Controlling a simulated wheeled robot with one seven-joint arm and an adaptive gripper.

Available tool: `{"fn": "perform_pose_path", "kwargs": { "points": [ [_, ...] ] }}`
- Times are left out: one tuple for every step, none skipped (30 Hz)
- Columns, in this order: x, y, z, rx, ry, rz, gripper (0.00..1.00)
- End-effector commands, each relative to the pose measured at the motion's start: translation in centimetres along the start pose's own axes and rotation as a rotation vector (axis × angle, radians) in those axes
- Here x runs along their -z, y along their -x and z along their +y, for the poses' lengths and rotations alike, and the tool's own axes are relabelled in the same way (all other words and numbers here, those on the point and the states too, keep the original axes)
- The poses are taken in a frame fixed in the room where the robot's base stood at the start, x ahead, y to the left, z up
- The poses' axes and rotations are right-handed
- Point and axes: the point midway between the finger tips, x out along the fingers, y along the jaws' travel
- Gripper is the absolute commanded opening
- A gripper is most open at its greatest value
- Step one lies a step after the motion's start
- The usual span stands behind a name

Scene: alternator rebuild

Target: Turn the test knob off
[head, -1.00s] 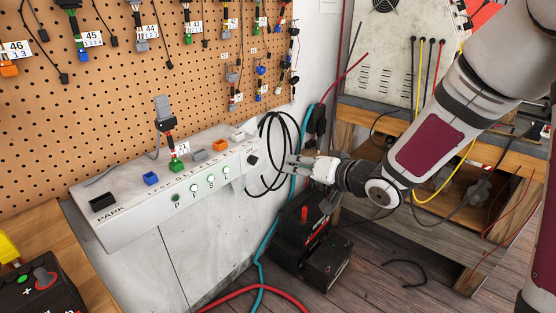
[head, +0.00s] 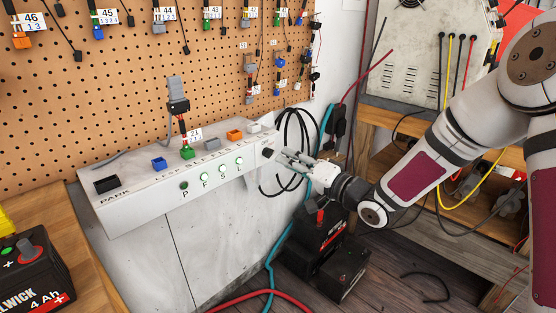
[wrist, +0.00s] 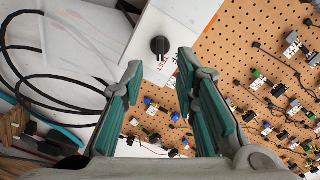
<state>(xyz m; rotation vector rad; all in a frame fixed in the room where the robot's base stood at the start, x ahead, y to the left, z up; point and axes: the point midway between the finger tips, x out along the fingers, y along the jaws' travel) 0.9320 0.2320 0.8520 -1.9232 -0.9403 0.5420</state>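I cannot tell whether a finger touches the knob.
The box has lit green lamps (head: 221,168) and coloured sockets, with a grey plug (head: 178,96) above. Black cable loops (head: 290,130) hang right behind my gripper. A pegboard (head: 130,70) with hanging connectors stands behind. A black battery (head: 318,235) is on the floor below.

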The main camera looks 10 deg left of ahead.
Motion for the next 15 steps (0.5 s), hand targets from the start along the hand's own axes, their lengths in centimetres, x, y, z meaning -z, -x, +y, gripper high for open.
{"fn": "perform_pose_path", "kwargs": {
  "points": [
    [-0.1,-1.0,0.1,0.002,0.002,-0.002,0.28],
    [-0.1,-1.5,0.1,0.002,0.002,-0.002,0.28],
    [-0.1,-2.1,0.1,0.002,0.002,-0.001,0.28],
    [-0.1,-2.6,0.1,0.002,0.002,-0.001,0.28],
    [-0.1,-3.0,0.1,0.001,0.002,-0.001,0.28],
    [-0.1,-3.4,0.1,0.001,0.002,-0.002,0.28],
    [-0.1,-3.7,0.1,0.001,0.002,-0.001,0.28],
    [-0.1,-4.0,0.1,0.001,0.001,-0.001,0.28],
    [0.0,-4.3,0.1,-0.001,0.000,0.000,0.28],
    [0.0,-4.4,0.1,-0.001,0.000,0.000,0.28],
    [-0.1,-4.6,0.1,-0.001,0.000,0.000,0.28],
    [0.0,-4.8,0.1,-0.001,0.000,0.000,0.28],
    [0.0,-4.8,0.1,-0.001,0.000,0.000,0.28],
    [0.0,-4.9,0.0,-0.001,0.000,0.000,0.28],
    [0.0,-4.9,0.0,-0.001,0.000,0.000,0.28]
  ]
}}
